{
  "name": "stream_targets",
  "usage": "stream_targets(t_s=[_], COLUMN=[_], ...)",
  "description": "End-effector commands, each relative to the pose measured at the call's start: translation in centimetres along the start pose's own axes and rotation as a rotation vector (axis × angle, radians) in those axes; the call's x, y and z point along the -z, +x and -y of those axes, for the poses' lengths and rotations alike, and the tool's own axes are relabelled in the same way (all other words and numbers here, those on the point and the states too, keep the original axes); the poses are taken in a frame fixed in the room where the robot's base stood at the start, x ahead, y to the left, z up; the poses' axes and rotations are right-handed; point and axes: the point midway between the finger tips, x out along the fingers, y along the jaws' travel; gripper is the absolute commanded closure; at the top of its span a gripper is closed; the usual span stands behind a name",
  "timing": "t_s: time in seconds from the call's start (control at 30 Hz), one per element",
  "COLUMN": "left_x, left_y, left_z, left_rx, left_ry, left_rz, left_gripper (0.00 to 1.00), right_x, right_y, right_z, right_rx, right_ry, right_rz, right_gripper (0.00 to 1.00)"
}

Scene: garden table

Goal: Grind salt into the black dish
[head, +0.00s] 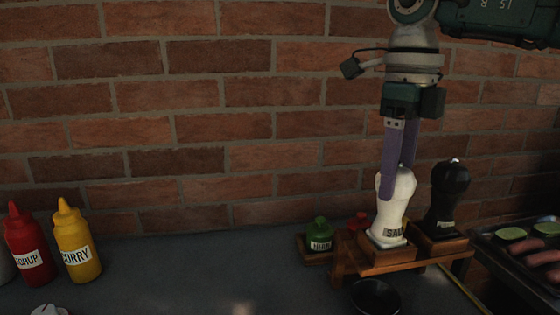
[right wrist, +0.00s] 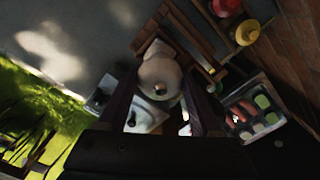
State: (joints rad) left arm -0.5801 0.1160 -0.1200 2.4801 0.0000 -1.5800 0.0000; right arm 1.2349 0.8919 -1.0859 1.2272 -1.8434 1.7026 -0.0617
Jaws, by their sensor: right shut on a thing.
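The white salt mill (head: 391,212) stands upright on a small wooden stand (head: 385,262), its label facing me. My right gripper (head: 397,181) comes down from above and is shut on the mill's upper part, one finger in front and one partly hidden behind. The mill's round top (right wrist: 160,78) also shows between the fingers in the right wrist view. The black dish (head: 375,297) sits on the table below and in front of the stand, cut a little by the bottom edge. My left gripper is not in view.
A black pepper mill (head: 447,197) stands close to the right of the salt mill. A green bottle (head: 320,236) is left of the stand. Red (head: 29,249) and yellow (head: 76,243) sauce bottles stand far left. A grill tray (head: 520,262) is at right. The middle of the table is clear.

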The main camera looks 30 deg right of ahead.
Motion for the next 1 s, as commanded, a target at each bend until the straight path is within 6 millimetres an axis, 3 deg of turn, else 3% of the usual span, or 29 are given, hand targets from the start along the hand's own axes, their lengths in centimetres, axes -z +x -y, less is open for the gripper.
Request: stream_targets(t_s=[1.0], left_x=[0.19], left_y=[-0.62], left_z=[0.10], left_rx=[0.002], left_ry=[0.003], left_rz=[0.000], left_gripper=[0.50], right_x=[-0.04], right_y=[-0.06], right_z=[-0.03], right_rx=[-0.001], right_ry=[-0.307], right_rz=[0.002], right_gripper=[0.89])
